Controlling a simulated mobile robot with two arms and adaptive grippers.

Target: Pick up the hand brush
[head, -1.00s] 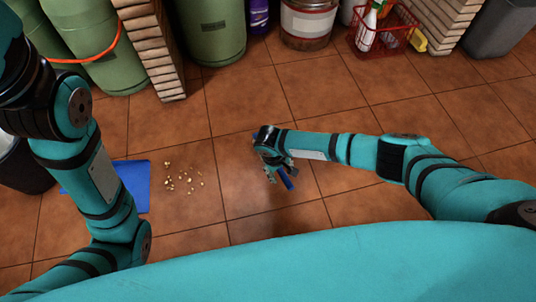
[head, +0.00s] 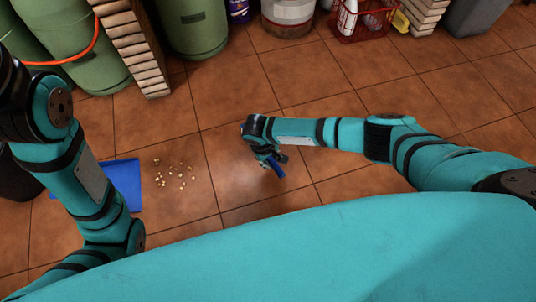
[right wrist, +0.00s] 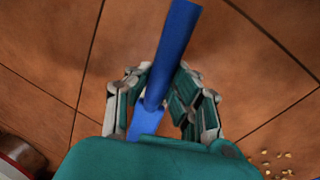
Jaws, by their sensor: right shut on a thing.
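The blue hand brush (head: 275,167) is in my right gripper (head: 269,155), over the tiled floor right of the scattered crumbs. In the right wrist view its blue handle (right wrist: 175,50) runs up between the two fingers of the right gripper (right wrist: 163,98), which is shut on it. The brush's lower part is largely hidden by the wrist, and I cannot see its bristles. I cannot tell whether it still touches the floor. My left arm comes down at the left of the head view; its gripper is not in view.
Pale crumbs (head: 176,174) lie on the floor left of the brush. A flat blue sheet-like piece (head: 125,184) lies behind my left arm. Green gas cylinders (head: 193,27), a brick pillar (head: 134,45), a metal bucket (head: 289,16) and a red basket (head: 362,25) stand at the back. The middle floor is clear.

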